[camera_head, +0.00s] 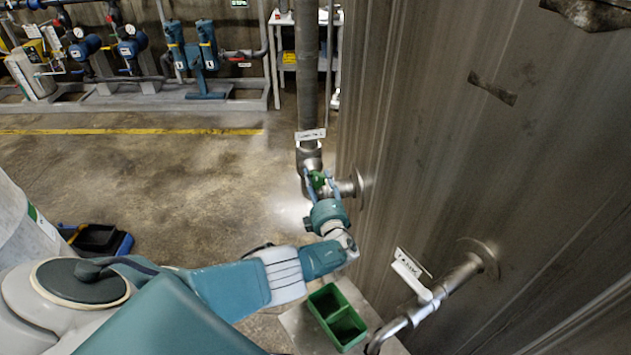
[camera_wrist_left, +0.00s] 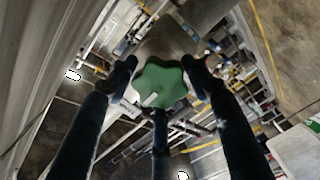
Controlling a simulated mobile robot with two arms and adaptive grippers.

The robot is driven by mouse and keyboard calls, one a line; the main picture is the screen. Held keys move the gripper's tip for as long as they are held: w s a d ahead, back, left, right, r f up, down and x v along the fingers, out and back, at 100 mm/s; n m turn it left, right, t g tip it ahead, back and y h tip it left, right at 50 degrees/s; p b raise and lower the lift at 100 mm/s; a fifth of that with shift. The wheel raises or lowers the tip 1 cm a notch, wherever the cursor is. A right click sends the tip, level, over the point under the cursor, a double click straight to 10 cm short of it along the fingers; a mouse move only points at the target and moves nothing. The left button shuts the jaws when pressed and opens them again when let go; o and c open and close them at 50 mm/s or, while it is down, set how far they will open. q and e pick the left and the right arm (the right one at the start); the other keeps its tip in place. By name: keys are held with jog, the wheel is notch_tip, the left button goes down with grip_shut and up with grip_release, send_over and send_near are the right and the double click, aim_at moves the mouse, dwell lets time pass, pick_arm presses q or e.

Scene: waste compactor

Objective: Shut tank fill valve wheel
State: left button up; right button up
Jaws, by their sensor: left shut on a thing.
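The tank fill valve wheel (camera_wrist_left: 162,84) is a green, lobed handwheel. In the left wrist view it sits between the dark fingers of my left gripper (camera_wrist_left: 160,80). In the head view the green wheel (camera_head: 317,181) shows partly between the fingers of my left gripper (camera_head: 322,185), at the foot of a vertical pipe beside the tank wall. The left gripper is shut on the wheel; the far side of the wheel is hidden. My right gripper is not in view.
The grey metal tank wall (camera_head: 480,140) fills the right side. A lower pipe (camera_head: 450,285) with a white tag sticks out from it. A green divided bin (camera_head: 337,318) stands on the floor below. Pumps (camera_head: 130,45) stand at the back left, with open floor between.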

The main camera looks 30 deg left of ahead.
pick_arm(q)
jog(key=shift+w+d+r, duration=0.2)
jog(key=shift+w+d, duration=0.05)
jog(key=o, duration=1.2)
jog(key=shift+w+f, duration=0.1)
jog(key=shift+f, duration=0.1)
jog(key=shift+v, duration=1.15)
jog(key=v, duration=0.9)
jog(key=shift+s+d, duration=0.25)
jog(key=shift+s, duration=0.05)
